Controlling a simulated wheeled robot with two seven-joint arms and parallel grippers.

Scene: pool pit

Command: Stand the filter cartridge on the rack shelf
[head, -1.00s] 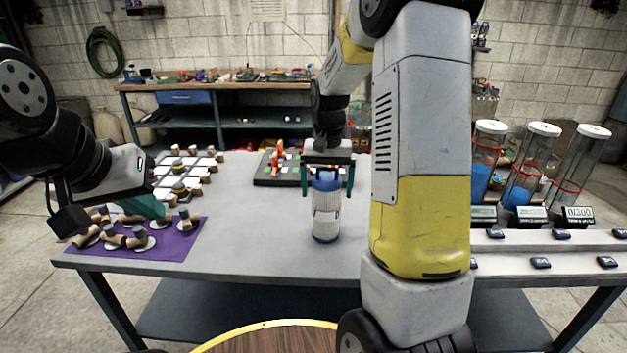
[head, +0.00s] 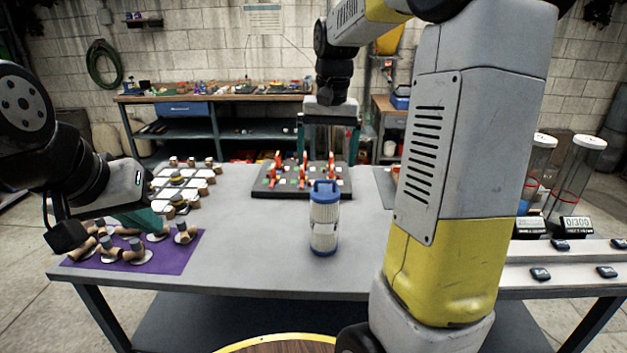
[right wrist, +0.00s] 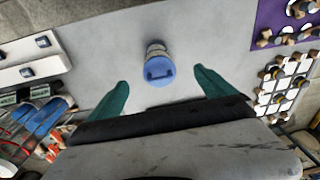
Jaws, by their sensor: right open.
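The filter cartridge (head: 325,228) is a white cylinder with blue ends and a blue top handle. It stands upright on the grey table (head: 255,255). My right gripper (head: 328,155) is open and empty, raised above the cartridge and apart from it. In the right wrist view the cartridge (right wrist: 158,62) lies between the lines of the two teal fingers, farther off than the fingertips. My left gripper (head: 138,220) hangs over the purple mat at the left; its fingers overlap, so its opening is unclear. I cannot make out a rack shelf for certain.
Several brown-and-white pieces lie on the purple mat (head: 178,262). A dark board (head: 265,190) with red pieces stands behind the cartridge. Clear tubes (head: 572,185) and a white panel (head: 580,260) are at the right. The table around the cartridge is clear.

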